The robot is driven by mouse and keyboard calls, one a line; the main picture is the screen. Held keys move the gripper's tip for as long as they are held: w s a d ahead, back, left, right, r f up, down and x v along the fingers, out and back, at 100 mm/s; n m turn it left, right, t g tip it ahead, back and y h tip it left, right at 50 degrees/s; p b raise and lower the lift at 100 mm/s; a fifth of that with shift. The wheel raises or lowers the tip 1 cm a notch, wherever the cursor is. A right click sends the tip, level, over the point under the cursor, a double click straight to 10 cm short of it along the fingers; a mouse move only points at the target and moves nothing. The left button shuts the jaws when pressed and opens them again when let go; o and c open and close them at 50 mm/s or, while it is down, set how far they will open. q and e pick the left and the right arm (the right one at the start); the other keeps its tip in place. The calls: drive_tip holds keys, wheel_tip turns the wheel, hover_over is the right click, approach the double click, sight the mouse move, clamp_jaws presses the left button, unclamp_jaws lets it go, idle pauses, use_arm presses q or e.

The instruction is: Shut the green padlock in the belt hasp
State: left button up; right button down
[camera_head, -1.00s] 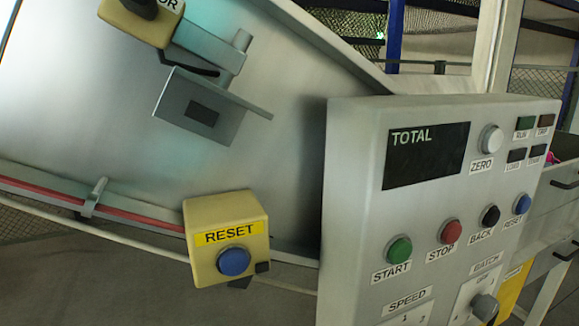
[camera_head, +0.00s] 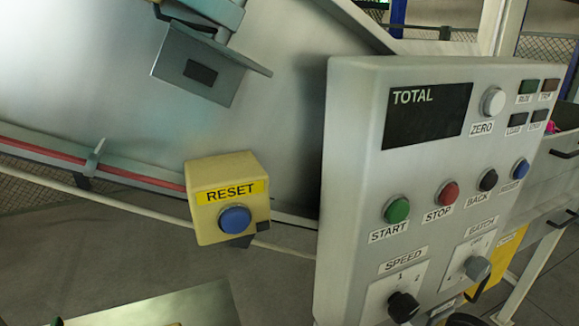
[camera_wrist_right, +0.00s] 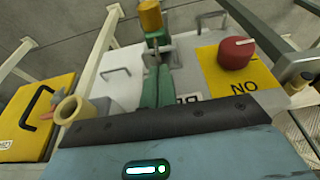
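In the right wrist view my right gripper (camera_wrist_right: 157,88) appears as two narrow green strips side by side, beyond a dark bar and a teal housing. At their far end is a small green piece (camera_wrist_right: 156,40) below a brass-coloured cylinder (camera_wrist_right: 150,15). I cannot tell whether this piece is the green padlock or whether the fingers grip it. A red knob (camera_wrist_right: 236,53) on a yellow plate (camera_wrist_right: 221,72) is to the right of it. I cannot make out the belt hasp for certain.
A grey control panel (camera_head: 345,200) with a TOTAL display (camera_head: 427,120) fills the right of the head view. A yellow RESET box (camera_head: 226,190) is left of it, below a sloped metal chute (camera_head: 100,90). A yellow case (camera_wrist_right: 35,120) is left in the wrist view.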

drive_tip(key=shift+r, duration=2.7)
drive_tip(key=shift+f, duration=0.1)
drive_tip(key=s+a+f+y, duration=0.1)
drive_tip(key=s+a+f, duration=0.3)
drive_tip(key=s+f, duration=0.35)
drive_tip(key=s+d+f+m+h, duration=0.1)
drive_tip(key=s+d+f, duration=0.1)
drive_tip(key=s, duration=0.4)
drive_tip(key=s+d+f+m+h, duration=0.1)
drive_tip(key=s+d+f+m, duration=0.15)
drive_tip(key=s, duration=0.45)
drive_tip(key=w+a+f+n+t+y, duration=0.1)
drive_tip(key=w+a+f+t, duration=0.1)
drive_tip(key=w+f+t, duration=0.4)
wheel_tip(320, 180, down, 4)
drive_tip(key=shift+w+a+r+y, duration=0.15)
drive_tip(key=shift+a+y, duration=0.15)
drive_tip(key=shift+a, duration=0.05)
